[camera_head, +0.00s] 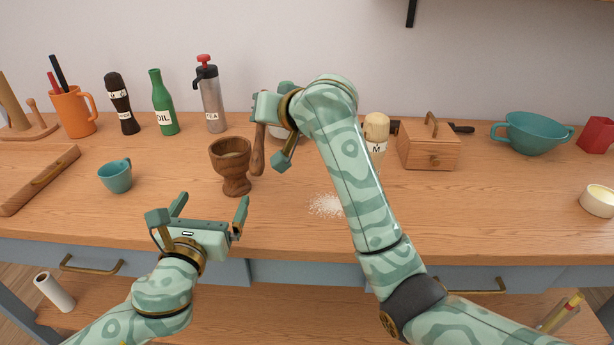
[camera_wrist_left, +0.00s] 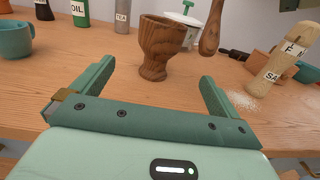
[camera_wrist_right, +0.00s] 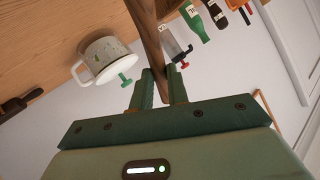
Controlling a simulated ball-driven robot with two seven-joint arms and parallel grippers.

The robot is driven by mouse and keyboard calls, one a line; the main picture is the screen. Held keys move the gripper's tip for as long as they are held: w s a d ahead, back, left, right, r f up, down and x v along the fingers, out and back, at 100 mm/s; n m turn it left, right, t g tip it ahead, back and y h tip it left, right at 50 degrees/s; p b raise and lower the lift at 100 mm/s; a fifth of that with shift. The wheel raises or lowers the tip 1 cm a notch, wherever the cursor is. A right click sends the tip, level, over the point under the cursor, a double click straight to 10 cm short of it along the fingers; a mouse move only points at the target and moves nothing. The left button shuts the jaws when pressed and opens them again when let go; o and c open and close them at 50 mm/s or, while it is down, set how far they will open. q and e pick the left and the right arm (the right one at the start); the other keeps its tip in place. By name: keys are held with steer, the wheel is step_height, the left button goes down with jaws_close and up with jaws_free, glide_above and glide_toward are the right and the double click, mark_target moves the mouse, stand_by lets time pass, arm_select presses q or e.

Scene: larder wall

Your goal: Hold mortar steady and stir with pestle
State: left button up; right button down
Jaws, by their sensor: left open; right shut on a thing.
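The wooden mortar (camera_head: 232,172) stands upright on the counter, and it also shows in the left wrist view (camera_wrist_left: 158,52). My left gripper (camera_head: 211,206) is open and empty in front of the mortar, with its fingers pointing towards it and apart from it. My right gripper (camera_head: 268,122) is shut on the wooden pestle (camera_head: 258,155). The pestle hangs head down just right of the mortar, its lower end beside the rim and outside the bowl. It also shows between the fingers in the right wrist view (camera_wrist_right: 150,35).
White grains (camera_head: 324,206) lie on the counter right of the mortar. A teal cup (camera_head: 115,177) stands to the left. A green bottle (camera_head: 162,105) and a grey flask (camera_head: 210,100) stand behind. A wooden box (camera_head: 430,150) is at the right. The counter's front is clear.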

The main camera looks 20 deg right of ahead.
mark_target(226, 174)
arm_select(q)
steer(key=shift+a, duration=0.1)
steer(key=x, duration=1)
steer(key=shift+w, duration=0.2)
steer(key=shift+x, duration=0.85)
steer(key=shift+s, duration=0.1)
steer(key=c, duration=1.1)
arm_select(e)
steer(key=w+a+r+n+y, duration=0.1)
steer(key=w+a+r, duration=0.1)
steer(key=r, duration=0.4)
steer(key=w+a+r+n+y, duration=0.1)
steer(key=w+a+r, duration=0.2)
steer(key=a+r, duration=0.1)
steer(key=shift+a+r+g, duration=0.15)
steer(key=shift+r+g, duration=0.15)
steer(key=shift+r, duration=0.55)
